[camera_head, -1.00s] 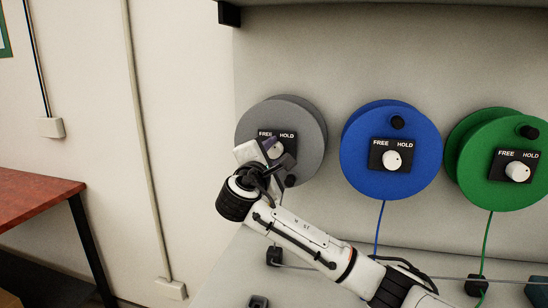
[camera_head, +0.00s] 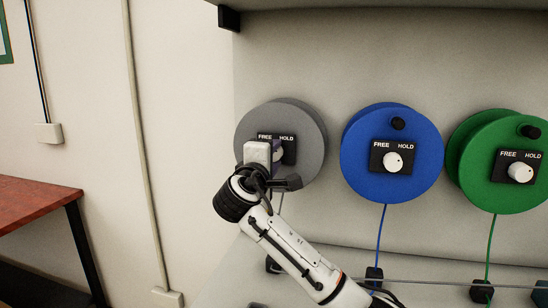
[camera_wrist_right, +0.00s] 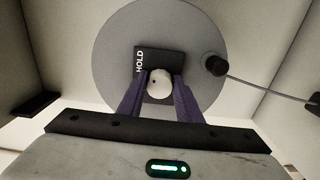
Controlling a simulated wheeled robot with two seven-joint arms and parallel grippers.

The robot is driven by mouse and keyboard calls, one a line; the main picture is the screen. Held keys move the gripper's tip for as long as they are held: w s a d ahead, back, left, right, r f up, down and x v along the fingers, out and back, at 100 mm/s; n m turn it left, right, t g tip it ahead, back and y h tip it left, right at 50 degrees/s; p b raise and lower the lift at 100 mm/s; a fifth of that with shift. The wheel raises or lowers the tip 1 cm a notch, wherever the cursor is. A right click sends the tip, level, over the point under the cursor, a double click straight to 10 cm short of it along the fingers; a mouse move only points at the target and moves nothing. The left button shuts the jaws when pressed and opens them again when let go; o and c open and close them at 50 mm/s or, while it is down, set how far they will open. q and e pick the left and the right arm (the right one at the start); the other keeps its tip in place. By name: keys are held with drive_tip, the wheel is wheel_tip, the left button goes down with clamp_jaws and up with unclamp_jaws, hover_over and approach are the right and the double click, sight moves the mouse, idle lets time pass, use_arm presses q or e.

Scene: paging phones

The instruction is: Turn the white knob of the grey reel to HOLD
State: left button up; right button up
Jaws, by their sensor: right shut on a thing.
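The grey reel (camera_head: 308,122) hangs on the back wall at the left of the row. Its dark plate reads FREE and HOLD (camera_head: 289,146). My right gripper (camera_head: 276,152) is in front of the plate and hides the white knob in the head view. In the right wrist view, the white knob (camera_wrist_right: 159,84) sits between the two purple fingers of my right gripper (camera_wrist_right: 160,90), which are shut on it. HOLD reads sideways on the plate (camera_wrist_right: 148,58) there; FREE is hidden. My left gripper is not in view.
A blue reel (camera_head: 365,170) and a green reel (camera_head: 510,195) hang to the right, each with its own white knob and plate. Cords run down from the reels. A red-brown table (camera_head: 35,198) stands at the left. A shelf edge is above.

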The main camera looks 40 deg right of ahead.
drive_tip(key=shift+a+f, duration=0.1)
drive_tip(key=o, duration=1)
drive_tip(key=shift+o, duration=0.2)
drive_tip(key=b+v, duration=0.1)
drive_tip(key=v, duration=0.9)
drive_tip(key=shift+s, duration=0.2)
